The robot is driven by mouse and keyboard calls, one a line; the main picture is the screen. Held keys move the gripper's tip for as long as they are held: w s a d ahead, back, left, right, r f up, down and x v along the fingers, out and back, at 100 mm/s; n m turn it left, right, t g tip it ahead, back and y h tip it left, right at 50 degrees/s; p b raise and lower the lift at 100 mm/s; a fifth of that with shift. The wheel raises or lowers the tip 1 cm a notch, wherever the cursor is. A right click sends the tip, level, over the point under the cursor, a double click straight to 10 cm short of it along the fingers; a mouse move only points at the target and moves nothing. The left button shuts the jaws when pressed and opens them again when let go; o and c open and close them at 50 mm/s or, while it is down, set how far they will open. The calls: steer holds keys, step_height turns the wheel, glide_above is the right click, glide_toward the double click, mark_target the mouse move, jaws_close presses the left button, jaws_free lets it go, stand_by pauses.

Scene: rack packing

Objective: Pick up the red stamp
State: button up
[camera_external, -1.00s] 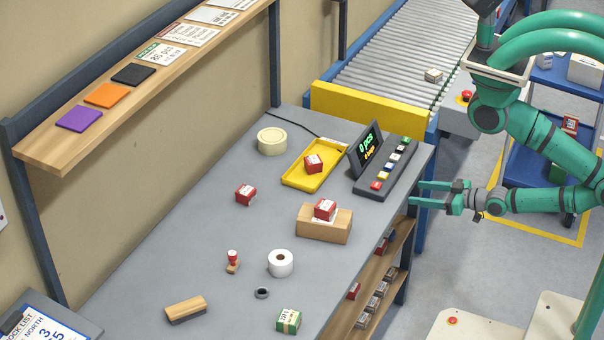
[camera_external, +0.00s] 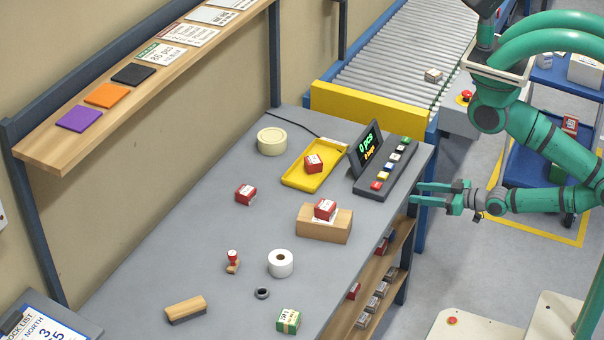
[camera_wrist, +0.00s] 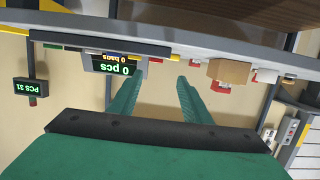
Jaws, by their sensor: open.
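The red stamp (camera_external: 232,261) stands upright on the grey table (camera_external: 205,225), with a red knob on top and a wooden base. It is left of a white tape roll. My gripper (camera_external: 412,194) is open and empty at the table's right edge, near the button panel, well to the right of and behind the stamp. In the wrist view my two green fingers (camera_wrist: 160,82) point toward the table, which appears upside down. I cannot make out the stamp in the wrist view.
A white roll (camera_external: 280,263), a dark ring (camera_external: 262,293), a wooden block (camera_external: 186,309) and a green box (camera_external: 288,321) lie around the stamp. A cardboard box (camera_external: 324,229) carries a red box. A yellow tray (camera_external: 293,180) and button panel (camera_external: 385,183) stand farther back.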

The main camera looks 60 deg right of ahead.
steer(key=w+a+r+n+t+y, duration=0.1)
steer(key=w+a+r+n+y, duration=0.45)
steer(key=a, duration=0.75)
steer(key=w+a+r+m+y, duration=0.15)
steer(key=w+a+y, duration=0.35)
steer(key=w+a, duration=0.5)
steer(key=n+g+h, duration=0.2)
steer(key=g+h, duration=0.2)
steer(key=g, duration=0.1)
glide_toward(235, 253)
steer(key=x, duration=0.4)
steer(key=shift+w+a, duration=0.3)
steer(key=shift+x, duration=3.1)
steer(key=shift+d+f, duration=0.15)
steer(key=shift+d, duration=0.05)
jaws_close()
